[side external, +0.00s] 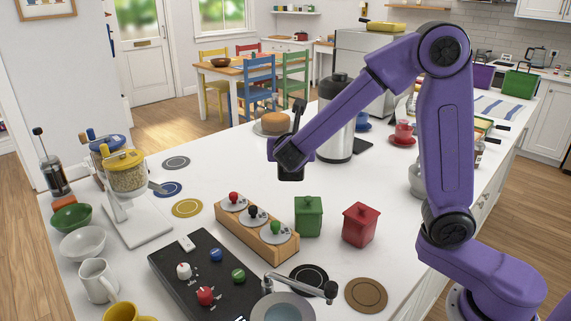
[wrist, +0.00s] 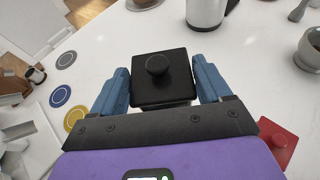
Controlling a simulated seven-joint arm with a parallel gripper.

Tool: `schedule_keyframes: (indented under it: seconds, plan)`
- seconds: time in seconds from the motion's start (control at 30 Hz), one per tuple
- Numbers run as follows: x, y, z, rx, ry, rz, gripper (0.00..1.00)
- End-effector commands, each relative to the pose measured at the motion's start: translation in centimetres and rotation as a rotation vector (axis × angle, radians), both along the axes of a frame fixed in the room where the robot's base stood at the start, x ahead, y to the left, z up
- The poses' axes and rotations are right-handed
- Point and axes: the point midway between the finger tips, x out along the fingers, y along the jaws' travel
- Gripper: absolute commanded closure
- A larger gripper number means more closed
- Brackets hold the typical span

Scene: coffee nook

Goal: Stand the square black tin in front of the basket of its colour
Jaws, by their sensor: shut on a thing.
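The square black tin (wrist: 162,78), with a round knob on its lid, sits between the two blue fingers of my gripper (wrist: 163,88) in the wrist view. My gripper is shut on it. In the side view my gripper (side external: 291,165) is over the middle of the white counter, and the dark tin (side external: 291,174) shows just below the wrist, apparently clear of the counter. A purple basket (side external: 479,78) and a green basket (side external: 519,84) stand at the far right. I cannot make out a black basket.
A green tin (side external: 308,217) and a red tin (side external: 360,225) stand nearby on the counter (side external: 336,190). A wooden block with knobs (side external: 256,232) lies in front. A tall steel flask (side external: 336,118) and a cake (side external: 275,121) stand behind. A red cup (side external: 403,131) is farther right.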

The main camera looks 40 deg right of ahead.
Motion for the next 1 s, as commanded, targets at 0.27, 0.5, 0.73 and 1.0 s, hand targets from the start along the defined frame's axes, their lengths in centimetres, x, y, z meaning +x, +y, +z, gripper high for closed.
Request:
schedule_keyframes:
  seconds: [0.27, 0.5, 0.73, 1.0]
  plan:
    - [1.4, 0.0, -1.6, 0.0, -0.001, -0.001, 0.61]
    - [1.8, 0.1, -4.3, -0.004, 0.004, 0.001, 0.61]
    - [1.8, 0.1, -5.1, 0.001, -0.002, -0.001, 0.61]
    - [1.8, 0.1, -5.4, -0.001, -0.001, 0.0, 0.61]
